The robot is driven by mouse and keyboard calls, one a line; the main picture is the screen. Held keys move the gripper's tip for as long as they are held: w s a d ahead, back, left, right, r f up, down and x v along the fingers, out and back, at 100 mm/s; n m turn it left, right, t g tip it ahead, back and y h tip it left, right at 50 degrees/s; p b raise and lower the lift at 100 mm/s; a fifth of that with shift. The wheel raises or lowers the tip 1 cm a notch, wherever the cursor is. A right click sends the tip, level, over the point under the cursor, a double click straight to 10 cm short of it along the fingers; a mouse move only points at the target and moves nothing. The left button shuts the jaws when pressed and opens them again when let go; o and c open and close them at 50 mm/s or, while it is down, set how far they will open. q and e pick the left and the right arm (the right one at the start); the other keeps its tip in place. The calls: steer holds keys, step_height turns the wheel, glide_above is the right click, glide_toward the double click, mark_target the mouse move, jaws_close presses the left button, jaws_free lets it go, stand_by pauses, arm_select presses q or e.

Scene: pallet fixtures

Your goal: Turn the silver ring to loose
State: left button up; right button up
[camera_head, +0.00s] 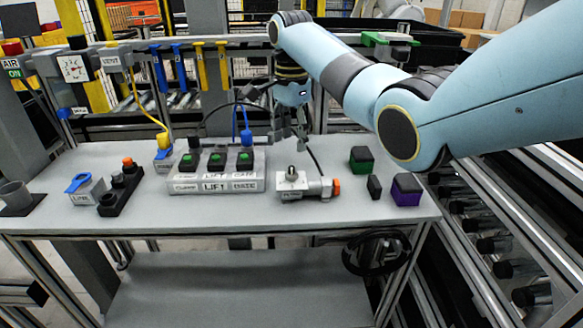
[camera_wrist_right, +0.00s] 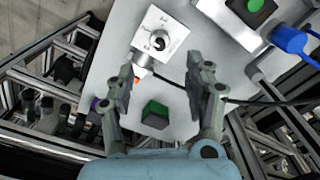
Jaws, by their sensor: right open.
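The silver ring (camera_head: 291,173) sits on top of a small pale block (camera_head: 288,190) on the table, right of the LIFT button box. In the right wrist view, the ring (camera_wrist_right: 159,40) shows as a round dark-centred part on the block's white face, with small markings too blurred to read. My right gripper (camera_head: 292,125) hangs above and just behind the block, pointing down. Its fingers (camera_wrist_right: 164,80) are spread, with nothing between them, and apart from the ring. My left gripper does not show.
The LIFT box (camera_head: 216,184) with green buttons stands left of the block. An orange-ended fitting (camera_head: 336,187) juts from the block's right side. Dark cables hang near my right gripper. The table's front strip is clear.

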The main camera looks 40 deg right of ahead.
mark_target(292, 167)
step_height(292, 167, down, 9)
steer(key=shift+r, duration=0.1)
stand_by(0.3)
jaws_close()
